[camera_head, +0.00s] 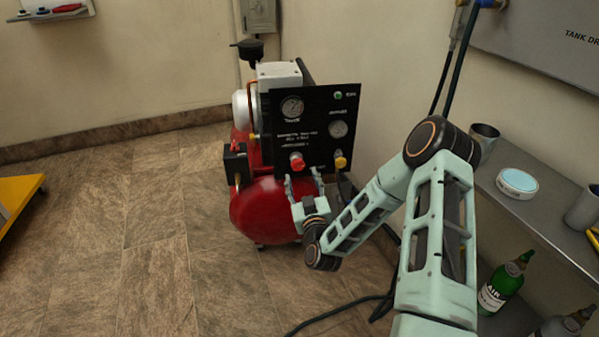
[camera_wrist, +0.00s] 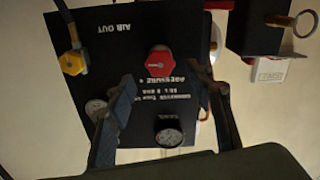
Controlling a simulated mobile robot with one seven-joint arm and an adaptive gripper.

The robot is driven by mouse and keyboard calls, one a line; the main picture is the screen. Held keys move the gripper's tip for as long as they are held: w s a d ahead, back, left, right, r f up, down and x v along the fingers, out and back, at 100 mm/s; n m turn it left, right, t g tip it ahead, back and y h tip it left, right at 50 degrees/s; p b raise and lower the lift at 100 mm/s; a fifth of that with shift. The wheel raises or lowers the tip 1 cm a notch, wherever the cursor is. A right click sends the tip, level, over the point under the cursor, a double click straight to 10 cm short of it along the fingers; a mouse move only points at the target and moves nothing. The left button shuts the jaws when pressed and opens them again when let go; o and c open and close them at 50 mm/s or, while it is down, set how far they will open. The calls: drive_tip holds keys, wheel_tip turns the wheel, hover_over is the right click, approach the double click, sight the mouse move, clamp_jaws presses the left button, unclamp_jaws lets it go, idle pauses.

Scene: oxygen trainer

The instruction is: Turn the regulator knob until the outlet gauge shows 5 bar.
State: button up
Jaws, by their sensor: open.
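The red regulator knob (camera_head: 297,160) is on the lower part of a black panel (camera_head: 262,150). The knob also shows in the wrist view (camera_wrist: 160,63), where the panel appears upside down. My gripper (camera_head: 302,179) is open, just below the knob in the head view. In the wrist view my gripper (camera_wrist: 157,88) has its two fingers spread to either side of the knob's line, with nothing between them. The gauge on the panel's right (camera_head: 338,129), seemingly the outlet gauge, is too small to read. In the wrist view this gauge (camera_wrist: 97,107) is partly hidden by a finger.
A second gauge (camera_head: 292,107) is at the panel's upper left. A yellow outlet fitting (camera_head: 341,162) sits right of the knob. A red tank (camera_head: 262,211) is below the panel. A metal shelf (camera_head: 545,205) with cans and bottles stands at right.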

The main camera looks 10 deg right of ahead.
sight(298, 166)
drive_tip(key=shift+w+b, duration=0.55)
drive_tip(key=shift+w, duration=2.15)
drive_tip(key=c, duration=1.2)
drive_tip(key=shift+o, duration=0.2)
drive_tip(key=shift+m, duration=0.3)
drive_tip(key=m, duration=0.3)
drive_tip(key=shift+m, duration=0.3)
drive_tip(key=shift+f+m, duration=0.1)
drive_tip(key=shift+m, duration=2.2)
